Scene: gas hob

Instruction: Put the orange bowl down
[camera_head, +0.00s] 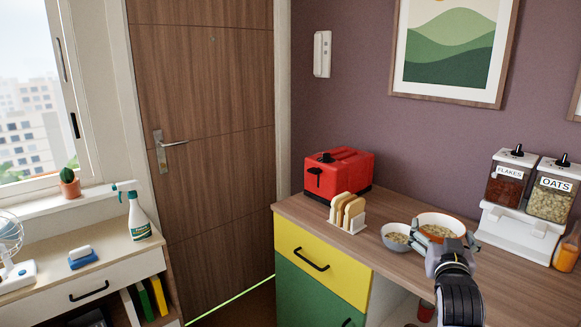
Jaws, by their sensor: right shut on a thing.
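The orange bowl (442,218) is at the right of the head view, over the wooden counter (515,285). It looks upright, has a pale inside and holds oat-like flakes. My right gripper (443,243) is shut on the near side of the bowl and covers part of it. I cannot tell whether the bowl's base touches the counter. A grey bowl (388,240) with similar contents stands on the counter just left of it. My left gripper is not in view.
A toast rack (356,225) with bread and a red toaster (338,174) stand farther left. A dispenser labelled flakes and oats (510,222) and an orange bottle (567,250) stand on the right. The near right counter is clear beside my arm.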

